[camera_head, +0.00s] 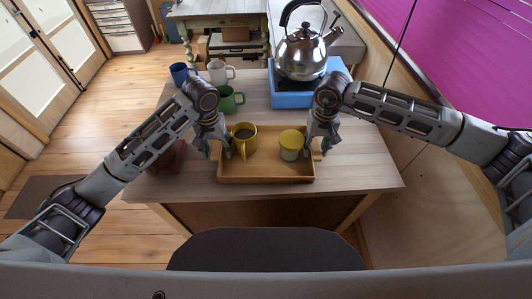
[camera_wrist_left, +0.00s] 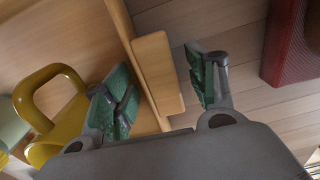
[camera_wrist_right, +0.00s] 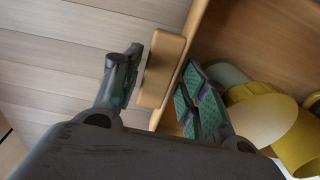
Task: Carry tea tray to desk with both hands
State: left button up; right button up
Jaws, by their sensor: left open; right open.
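The wooden tea tray (camera_head: 265,180) lies on the near wooden table. It holds a yellow mug (camera_head: 243,138) and a pale jar with a yellow lid (camera_head: 291,143). My left gripper (camera_head: 215,150) is open at the tray's left end; in the left wrist view its fingers stand either side of the tray's handle (camera_wrist_left: 158,75). My right gripper (camera_head: 319,148) is open at the right end; in the right wrist view its fingers stand either side of the other handle (camera_wrist_right: 162,68). Gaps show between fingers and handles. A desk with pale green legs (camera_head: 190,30) stands at the back.
Blue (camera_head: 180,73), white (camera_head: 217,72) and green (camera_head: 230,99) mugs stand behind the tray. A steel kettle (camera_head: 302,52) sits on a blue stove (camera_head: 292,100). A red block-like thing (camera_head: 172,158) lies left of the tray. A dark seat (camera_head: 265,250) is in front.

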pick_arm(q)
jog(key=c, duration=0.8)
pick_arm(e)
jog(key=c, duration=0.8)
pick_arm(q)
grip_shut()
pick_arm(e)
grip_shut()
jog(key=shift+r, duration=0.1)
